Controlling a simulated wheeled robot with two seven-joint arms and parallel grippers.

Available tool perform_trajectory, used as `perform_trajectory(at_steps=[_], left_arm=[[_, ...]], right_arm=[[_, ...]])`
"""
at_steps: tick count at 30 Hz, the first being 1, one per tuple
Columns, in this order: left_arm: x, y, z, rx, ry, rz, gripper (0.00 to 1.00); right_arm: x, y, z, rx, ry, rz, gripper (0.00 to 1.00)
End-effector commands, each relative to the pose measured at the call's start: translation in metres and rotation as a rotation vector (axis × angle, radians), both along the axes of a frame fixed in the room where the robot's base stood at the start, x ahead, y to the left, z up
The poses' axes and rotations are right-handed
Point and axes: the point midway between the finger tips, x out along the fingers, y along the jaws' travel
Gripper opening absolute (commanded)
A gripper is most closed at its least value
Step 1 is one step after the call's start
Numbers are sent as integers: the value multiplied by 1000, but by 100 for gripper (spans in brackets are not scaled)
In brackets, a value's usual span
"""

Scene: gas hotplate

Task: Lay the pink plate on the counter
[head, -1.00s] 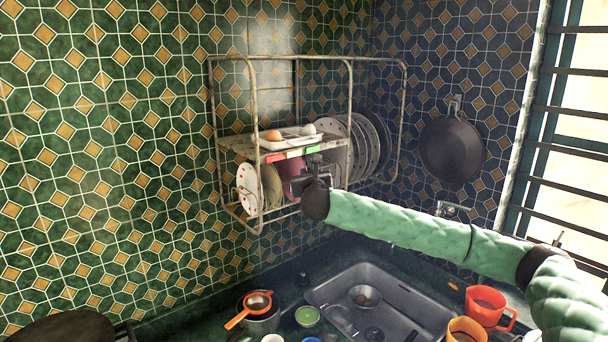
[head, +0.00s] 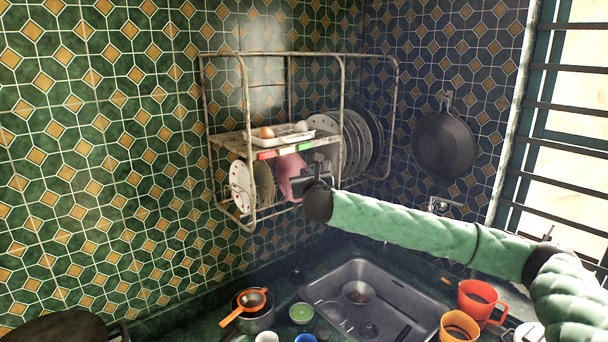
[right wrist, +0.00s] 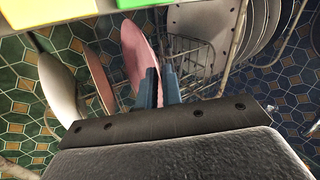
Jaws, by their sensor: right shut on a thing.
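The pink plate (head: 289,171) stands on edge in the lower level of the wire dish rack (head: 246,100) on the wall. My right gripper (head: 310,178) is at the rack's front, shut on the pink plate. In the right wrist view, the blue fingertips (right wrist: 159,87) close on the edge of the pink plate (right wrist: 138,52). A second pinkish plate (right wrist: 98,77) stands beside it on the left. The counter (head: 215,326) runs dark along the bottom of the head view. My left gripper is not in view.
White dotted plate (head: 241,187) stands left of the pink plate; several large plates (head: 352,145) stand right. A tray with eggs (head: 285,137) is above. Below are a sink (head: 385,295), a pot (head: 254,318), a green bowl (head: 301,314) and orange mugs (head: 478,302).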

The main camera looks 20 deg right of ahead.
Motion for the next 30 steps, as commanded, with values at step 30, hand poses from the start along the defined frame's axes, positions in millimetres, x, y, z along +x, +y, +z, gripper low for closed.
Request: perform_trajectory(at_steps=[30], left_arm=[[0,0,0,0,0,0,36]], right_arm=[[-38,-15,1,0,-1,-3,0]])
